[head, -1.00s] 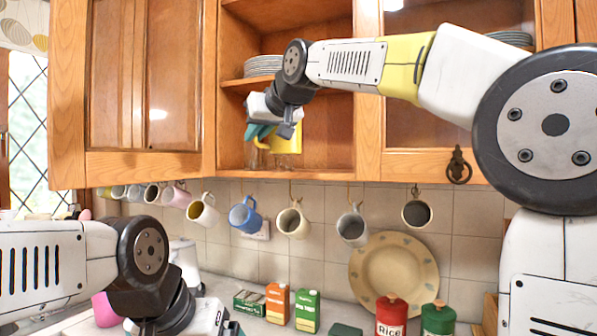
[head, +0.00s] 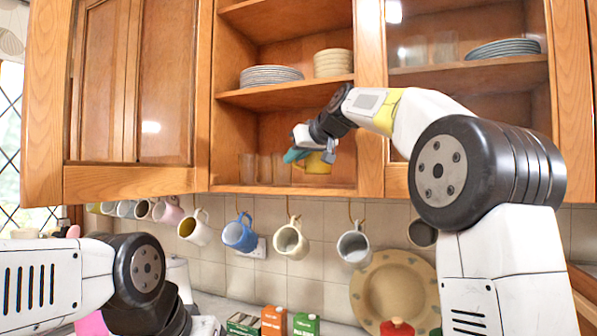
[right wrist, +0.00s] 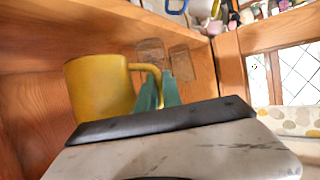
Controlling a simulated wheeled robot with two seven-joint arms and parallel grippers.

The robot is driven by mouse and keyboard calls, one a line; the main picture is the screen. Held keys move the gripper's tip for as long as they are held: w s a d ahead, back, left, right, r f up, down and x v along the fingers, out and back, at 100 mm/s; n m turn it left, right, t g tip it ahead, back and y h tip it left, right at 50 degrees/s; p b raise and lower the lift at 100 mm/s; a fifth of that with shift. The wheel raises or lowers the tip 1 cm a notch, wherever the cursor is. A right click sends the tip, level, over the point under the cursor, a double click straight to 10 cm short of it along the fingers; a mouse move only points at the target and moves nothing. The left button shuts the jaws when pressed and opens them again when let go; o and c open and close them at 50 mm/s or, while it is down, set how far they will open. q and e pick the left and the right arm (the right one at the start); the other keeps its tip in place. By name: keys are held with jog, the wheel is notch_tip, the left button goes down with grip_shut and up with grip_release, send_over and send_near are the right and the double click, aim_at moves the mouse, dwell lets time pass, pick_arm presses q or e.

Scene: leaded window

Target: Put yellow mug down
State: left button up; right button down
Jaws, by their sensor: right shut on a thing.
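The yellow mug (head: 318,163) is inside the open middle cupboard, at its lowest level, low over or on the cupboard floor (head: 235,187); I cannot tell if it touches. My right gripper (head: 297,155) reaches in from the right and is shut on the mug. In the right wrist view the yellow mug (right wrist: 100,88) shows at left, with its handle at the green fingers (right wrist: 158,92). My left arm is at the lower left of the head view; its fingers are below the frame.
Several clear glasses (head: 263,168) stand left of the mug in the cupboard. Plates (head: 271,76) and stacked bowls (head: 333,63) sit on the shelf (head: 290,94) above. Mugs, including a blue one (head: 240,233), hang below. Cartons (head: 274,321) stand on the counter.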

aim_at(299, 168)
jog(key=shift+w+d, duration=0.2)
jog(key=shift+w, duration=0.05)
jog(key=shift+w+d+f, duration=0.15)
jog(key=shift+f, duration=0.45)
jog(key=shift+w+d+f, duration=0.1)
jog(key=shift+d+f, duration=0.05)
jog(key=shift+f, duration=1)
jog(key=c, duration=1.5)
grip_release()
jog(key=shift+f, duration=0.15)
